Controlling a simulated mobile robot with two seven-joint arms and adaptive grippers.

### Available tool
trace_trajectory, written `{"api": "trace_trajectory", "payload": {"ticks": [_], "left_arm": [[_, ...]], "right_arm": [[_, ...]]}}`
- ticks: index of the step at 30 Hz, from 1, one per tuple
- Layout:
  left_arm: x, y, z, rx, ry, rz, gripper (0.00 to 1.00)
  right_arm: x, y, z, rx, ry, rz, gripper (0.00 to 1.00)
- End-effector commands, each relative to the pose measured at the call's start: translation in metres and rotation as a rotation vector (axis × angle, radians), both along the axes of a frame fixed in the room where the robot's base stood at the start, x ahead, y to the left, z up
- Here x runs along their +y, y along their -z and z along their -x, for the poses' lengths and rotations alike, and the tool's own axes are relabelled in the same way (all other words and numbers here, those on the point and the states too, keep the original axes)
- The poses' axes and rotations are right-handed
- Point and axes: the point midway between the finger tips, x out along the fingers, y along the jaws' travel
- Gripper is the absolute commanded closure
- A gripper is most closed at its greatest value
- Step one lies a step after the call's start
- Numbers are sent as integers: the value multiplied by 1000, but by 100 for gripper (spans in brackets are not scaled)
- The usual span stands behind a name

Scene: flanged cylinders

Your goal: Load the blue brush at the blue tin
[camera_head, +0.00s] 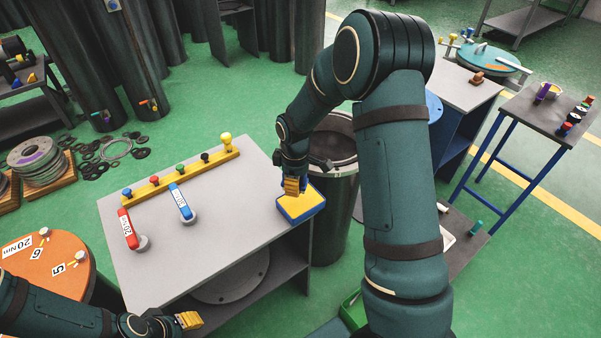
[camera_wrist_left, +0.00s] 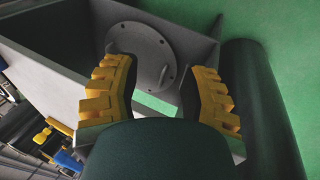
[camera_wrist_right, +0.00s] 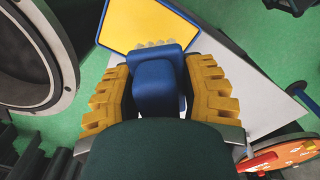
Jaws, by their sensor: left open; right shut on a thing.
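My right gripper (camera_head: 293,186) is shut on the blue brush (camera_wrist_right: 155,85). In the right wrist view the brush sits between the yellow fingers, with a pale grey tip showing at its far end. The blue tin (camera_head: 305,213), with a blue rim and a yellow inside, lies at the right corner of the grey table. It also shows in the right wrist view (camera_wrist_right: 192,22). The brush is over the tin's near part; I cannot tell whether they touch. My left gripper (camera_head: 188,320) is open and empty at the table's front; its fingers show apart in the left wrist view (camera_wrist_left: 158,95).
The grey table (camera_head: 235,225) has a yellow rack (camera_head: 160,183) of coloured knobs, a red tool (camera_head: 127,229) and a blue tool (camera_head: 180,203). A dark barrel (camera_head: 335,190) stands right of the tin. A round flange (camera_wrist_left: 143,55) sits on the shelf below. An orange round table (camera_head: 45,270) stands left.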

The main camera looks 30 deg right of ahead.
Motion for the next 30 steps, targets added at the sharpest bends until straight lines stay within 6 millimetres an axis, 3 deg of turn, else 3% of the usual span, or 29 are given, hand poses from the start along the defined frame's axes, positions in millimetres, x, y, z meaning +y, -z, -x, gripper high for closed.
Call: {"api": "trace_trajectory", "payload": {"ticks": [6,14,30], "left_arm": [[0,-6,-1,-2,-3,-1,57],[0,4,2,4,1,1,57],[-2,35,11,24,19,5,57]], "right_arm": [[-19,3,-5,0,-101,-3,90],[-19,17,-5,1,-108,-3,90],[-19,62,-5,1,-106,-3,90]]}}
